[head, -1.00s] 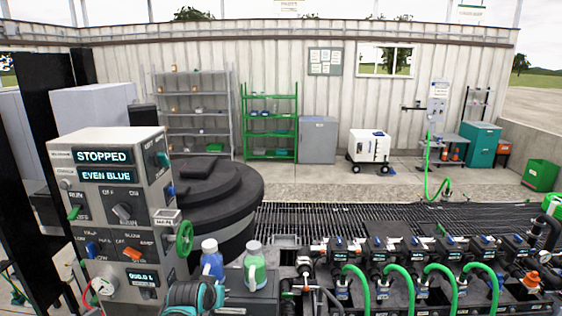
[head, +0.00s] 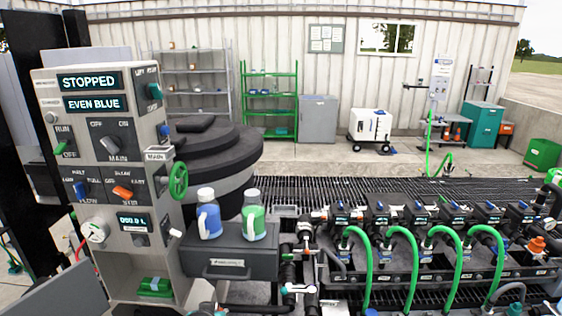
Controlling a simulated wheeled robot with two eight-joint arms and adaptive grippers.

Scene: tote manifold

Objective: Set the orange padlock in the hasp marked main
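The control cabinet (head: 84,165) stands at the left of the head view, its screens reading STOPPED and EVEN BLUE. A small plate marked MAIN (head: 157,155) sticks out at its right edge, just above a green handwheel (head: 178,181). A rotary switch also marked MAIN (head: 109,146) is on the front panel. The hasp itself is too small to make out. Neither of my grippers shows clearly.
A blue-labelled jug (head: 208,218) and a green-labelled jug (head: 253,220) stand on a dark box (head: 228,262) right of the cabinet. A green item (head: 155,287) lies in the cabinet's lower opening. The valve manifold with green hoses (head: 410,262) fills the lower right.

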